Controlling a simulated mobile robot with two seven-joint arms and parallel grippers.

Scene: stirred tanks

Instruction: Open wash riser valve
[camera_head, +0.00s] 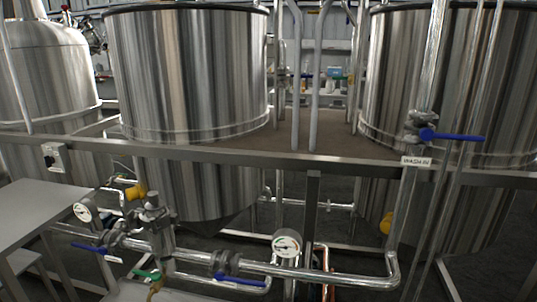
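A valve (421,127) sits on the vertical steel riser pipe (434,62) at the right, in front of the right tank. Its blue lever (455,137) points right, roughly level and across the pipe. A small white label (416,161) just below it seems to read "WASH IN", but the print is small. Neither of my grippers shows in the head view.
Large steel tanks stand behind a level rail (235,154). Lower pipes carry more blue-lever valves (226,265) and a pressure gauge (286,243). A grey table (38,212) is at the left. Thin vertical pipes (470,110) stand close to the riser.

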